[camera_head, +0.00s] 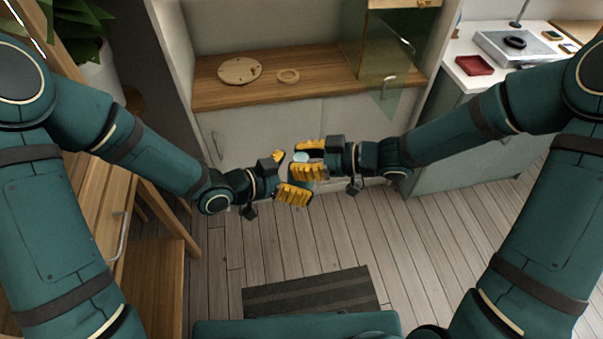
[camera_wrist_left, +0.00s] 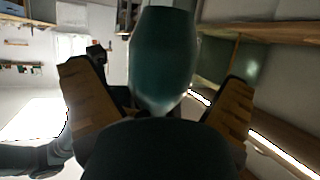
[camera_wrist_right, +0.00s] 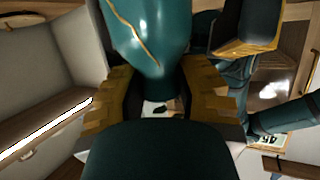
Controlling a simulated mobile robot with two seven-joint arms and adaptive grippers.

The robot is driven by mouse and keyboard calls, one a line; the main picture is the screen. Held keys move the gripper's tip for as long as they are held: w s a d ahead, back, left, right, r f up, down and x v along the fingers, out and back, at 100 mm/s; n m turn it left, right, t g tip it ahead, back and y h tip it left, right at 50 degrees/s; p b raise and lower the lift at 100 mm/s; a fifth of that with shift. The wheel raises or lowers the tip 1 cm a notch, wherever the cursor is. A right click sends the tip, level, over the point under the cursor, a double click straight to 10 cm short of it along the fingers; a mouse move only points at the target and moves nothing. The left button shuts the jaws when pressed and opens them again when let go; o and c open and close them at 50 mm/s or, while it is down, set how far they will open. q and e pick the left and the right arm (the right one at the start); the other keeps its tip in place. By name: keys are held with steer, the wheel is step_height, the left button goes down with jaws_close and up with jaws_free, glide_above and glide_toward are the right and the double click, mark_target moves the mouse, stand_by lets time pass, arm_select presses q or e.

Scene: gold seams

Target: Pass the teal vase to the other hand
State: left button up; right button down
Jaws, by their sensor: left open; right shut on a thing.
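The teal vase (camera_head: 300,156) shows only as a small pale patch between the grippers in the head view; the rest is hidden. My right gripper (camera_head: 308,159) is shut on it, off the floor. In the right wrist view, the glossy vase (camera_wrist_right: 150,35) has a gold seam, and yellow fingers close on its narrower part. My left gripper (camera_head: 286,176) is open, its fingers spread on either side of the vase. In the left wrist view, the vase (camera_wrist_left: 162,60) stands between the open fingers, with a gap visible at each side.
A wooden counter (camera_head: 330,92) behind the grippers holds a round board (camera_head: 239,71) and a wooden ring (camera_head: 288,76). A white worktop at right bears a red tray (camera_head: 474,65). A striped mat (camera_head: 310,295) lies on the floor. Open air surrounds the hands.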

arm_select(q)
steer(key=shift+x, duration=0.95)
steer(key=c, duration=1.3)
steer(key=shift+c, duration=0.4)
arm_select(e)
steer(key=c, duration=0.6)
jaws_free()
steer(key=shift+c, duration=0.2)
steer(key=shift+d, duration=0.1)
